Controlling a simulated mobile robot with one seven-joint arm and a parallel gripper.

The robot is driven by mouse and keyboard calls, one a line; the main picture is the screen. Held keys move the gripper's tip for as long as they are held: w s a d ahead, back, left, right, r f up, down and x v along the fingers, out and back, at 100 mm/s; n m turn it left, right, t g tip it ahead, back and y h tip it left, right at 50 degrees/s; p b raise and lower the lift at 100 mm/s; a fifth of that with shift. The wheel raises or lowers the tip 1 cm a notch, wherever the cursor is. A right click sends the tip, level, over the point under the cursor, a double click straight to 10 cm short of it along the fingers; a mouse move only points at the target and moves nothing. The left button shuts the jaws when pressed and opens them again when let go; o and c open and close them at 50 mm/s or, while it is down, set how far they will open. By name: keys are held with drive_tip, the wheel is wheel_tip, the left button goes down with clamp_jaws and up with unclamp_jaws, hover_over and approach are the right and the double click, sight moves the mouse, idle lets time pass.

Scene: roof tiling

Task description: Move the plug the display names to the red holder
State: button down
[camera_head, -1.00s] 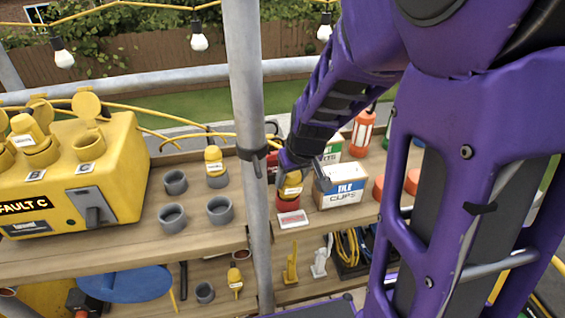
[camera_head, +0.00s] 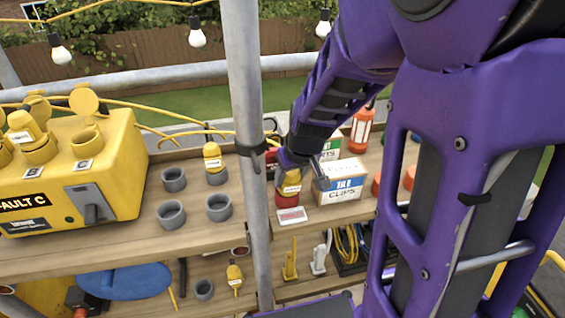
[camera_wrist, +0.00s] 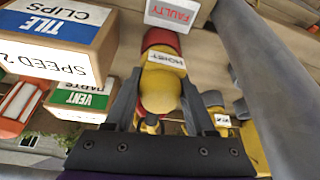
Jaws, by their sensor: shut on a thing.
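The display (camera_head: 22,202) on the yellow box reads "FAULT C". A yellow plug (camera_head: 291,178) with a white label stands at the red holder (camera_head: 287,199). In the wrist view the plug (camera_wrist: 160,88) sits between my fingers, its label seeming to read "HOIST", with the red holder (camera_wrist: 161,38) directly beyond it. It looks upright and in line with the holder; how deep it sits is hard to tell. My gripper (camera_wrist: 159,100) is shut on this plug. A sign reading "FAULTY" (camera_wrist: 174,13) lies in front of the holder.
A tile clips box (camera_head: 342,183) stands close right of my gripper, with a green-white parts box (camera_wrist: 80,98) behind. A grey pole (camera_head: 248,120) rises close on the left. Grey holders (camera_head: 171,214) stand left of it, one with a yellow plug (camera_head: 212,156).

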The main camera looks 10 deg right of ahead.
drive_tip(key=shift+r+p, duration=0.4)
drive_tip(key=shift+r, duration=0.3)
drive_tip(key=shift+f+b, duration=0.7)
drive_tip(key=shift+f, duration=0.2)
idle(0.7)
drive_tip(key=c, duration=0.5)
unclamp_jaws()
drive_tip(key=shift+r, duration=0.1)
drive_tip(key=shift+p+v, duration=3.7)
drive_tip(key=shift+v, duration=1.8)
